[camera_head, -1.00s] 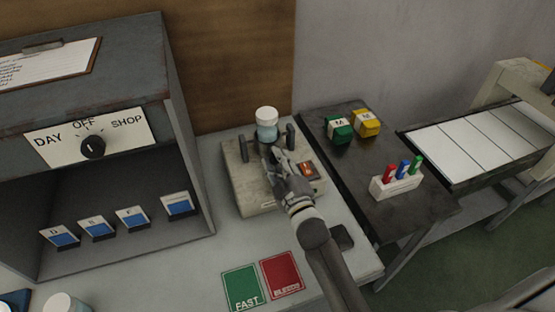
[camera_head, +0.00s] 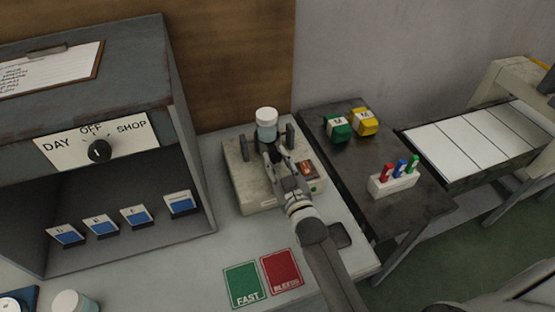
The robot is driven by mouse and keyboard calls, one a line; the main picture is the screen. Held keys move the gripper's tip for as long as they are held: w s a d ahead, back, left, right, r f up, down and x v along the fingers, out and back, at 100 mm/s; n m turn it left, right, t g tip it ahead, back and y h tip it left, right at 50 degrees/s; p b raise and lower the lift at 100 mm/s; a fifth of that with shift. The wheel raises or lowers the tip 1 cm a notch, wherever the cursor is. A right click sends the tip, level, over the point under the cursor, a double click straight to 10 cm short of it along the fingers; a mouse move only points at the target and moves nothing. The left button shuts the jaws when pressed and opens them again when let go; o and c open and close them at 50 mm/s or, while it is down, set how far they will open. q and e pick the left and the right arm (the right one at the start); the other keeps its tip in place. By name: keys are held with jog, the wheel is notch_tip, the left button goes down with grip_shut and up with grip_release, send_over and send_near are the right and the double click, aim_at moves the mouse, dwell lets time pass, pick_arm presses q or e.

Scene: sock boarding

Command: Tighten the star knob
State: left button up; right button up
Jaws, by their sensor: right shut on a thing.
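A machine with a pale box base (camera_head: 236,176) stands on the light bench. A jar with a white lid (camera_head: 266,114) and pale blue body stands upright on it, between two dark posts (camera_head: 290,137). My right gripper (camera_head: 275,157) reaches in from the lower right, just in front of the jar. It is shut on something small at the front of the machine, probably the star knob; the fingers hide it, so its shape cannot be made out. My left gripper is not in view.
An orange-lit switch (camera_head: 305,168) sits beside the gripper on the machine. Green (camera_head: 244,284) and red (camera_head: 281,270) cards lie in front. A cabinet with a dial (camera_head: 99,151) stands left. A dark side table (camera_head: 385,213) holds coloured blocks and a marker rack (camera_head: 392,185).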

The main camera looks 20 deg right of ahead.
jog(key=shift+c, duration=0.2)
dwell(0.3)
jog(key=o, duration=1)
jog(key=shift+o, duration=0.2)
jog(key=s, duration=1.2)
jog(key=shift+d+f, duration=0.2)
jog(key=shift+d, duration=0.05)
